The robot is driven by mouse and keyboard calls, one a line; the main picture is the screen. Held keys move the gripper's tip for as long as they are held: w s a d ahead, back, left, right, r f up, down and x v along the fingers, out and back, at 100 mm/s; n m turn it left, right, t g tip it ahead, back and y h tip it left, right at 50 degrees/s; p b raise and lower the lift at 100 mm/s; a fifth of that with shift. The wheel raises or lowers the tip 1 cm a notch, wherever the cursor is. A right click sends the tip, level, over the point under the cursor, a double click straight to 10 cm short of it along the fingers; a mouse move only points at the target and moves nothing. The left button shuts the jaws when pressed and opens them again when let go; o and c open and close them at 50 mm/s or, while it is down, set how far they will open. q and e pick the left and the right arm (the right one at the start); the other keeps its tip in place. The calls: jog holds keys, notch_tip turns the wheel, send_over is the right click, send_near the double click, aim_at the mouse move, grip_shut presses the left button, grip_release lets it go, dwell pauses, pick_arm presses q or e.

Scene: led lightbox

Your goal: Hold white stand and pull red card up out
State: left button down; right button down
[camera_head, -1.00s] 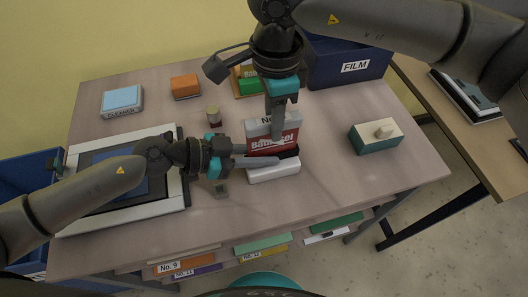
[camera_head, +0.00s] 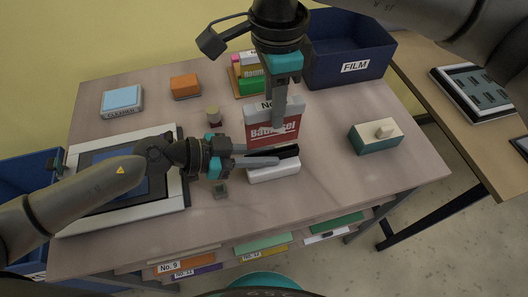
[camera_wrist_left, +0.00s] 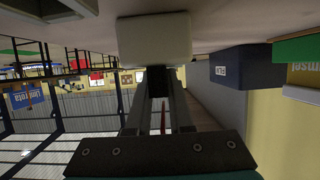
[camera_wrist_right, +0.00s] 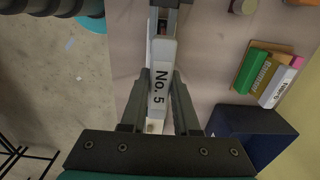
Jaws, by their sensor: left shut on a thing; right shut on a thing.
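The red card (camera_head: 284,134) has a white top band and white lettering. It stands upright above the white stand (camera_head: 274,174), near the front middle of the table. My right gripper (camera_head: 278,127) comes from above and is shut on the card's top part; the "No. 5" top edge (camera_wrist_right: 160,90) shows between its fingers in the right wrist view. My left gripper (camera_head: 284,157) is shut on the stand from the left; the stand's white body (camera_wrist_left: 155,40) shows in the left wrist view. The fingers hide the card's lower edge, so I cannot tell whether it still touches the slot.
A green and cream box (camera_head: 375,135) stands at the right. A framed light panel (camera_head: 84,208) lies at the left. A blue FILM bin (camera_head: 349,68) stands at the back.

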jog(key=shift+r, duration=1.5)
pick_arm(q)
grip_release()
dwell(0.4)
jog(key=v, duration=1.2)
